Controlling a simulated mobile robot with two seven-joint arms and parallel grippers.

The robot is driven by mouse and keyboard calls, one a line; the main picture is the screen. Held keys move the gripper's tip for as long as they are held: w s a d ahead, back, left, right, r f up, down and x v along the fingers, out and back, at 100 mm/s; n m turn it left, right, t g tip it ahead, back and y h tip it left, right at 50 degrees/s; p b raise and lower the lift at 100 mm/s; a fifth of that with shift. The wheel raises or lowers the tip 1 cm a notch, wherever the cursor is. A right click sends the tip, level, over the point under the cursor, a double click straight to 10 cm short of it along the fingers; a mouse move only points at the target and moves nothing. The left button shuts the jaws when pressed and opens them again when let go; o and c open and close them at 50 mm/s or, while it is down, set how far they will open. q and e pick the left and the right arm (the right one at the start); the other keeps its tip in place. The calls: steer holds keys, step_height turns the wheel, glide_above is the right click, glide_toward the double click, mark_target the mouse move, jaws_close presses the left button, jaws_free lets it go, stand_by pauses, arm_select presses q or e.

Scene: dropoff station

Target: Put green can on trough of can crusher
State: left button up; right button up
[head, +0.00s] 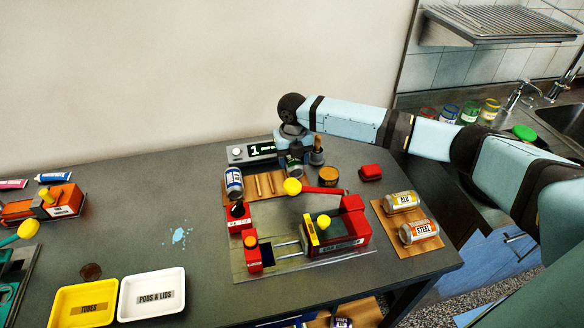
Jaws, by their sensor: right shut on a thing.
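My right gripper (293,151) points down near the back of the table and is shut on a green can (294,168). The can is upright, at the far right end of a cardboard mat; I cannot tell if it touches the mat. The can crusher (345,245) is red, on a grey base in front of the gripper. Its red lever with a yellow knob (292,187) lies across the back. The trough (287,250), with metal rails, lies between the crusher's body and a red end block, and looks empty. My left gripper is not in view.
A blue can (234,183) stands on the mat (264,187). Two cans lie on a cardboard piece at right (428,245). A display box (252,152), orange tin (328,177) and brush cup (317,157) stand near the gripper. White (152,309) and yellow trays sit at front left.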

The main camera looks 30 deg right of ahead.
steer(key=shift+r, duration=0.5)
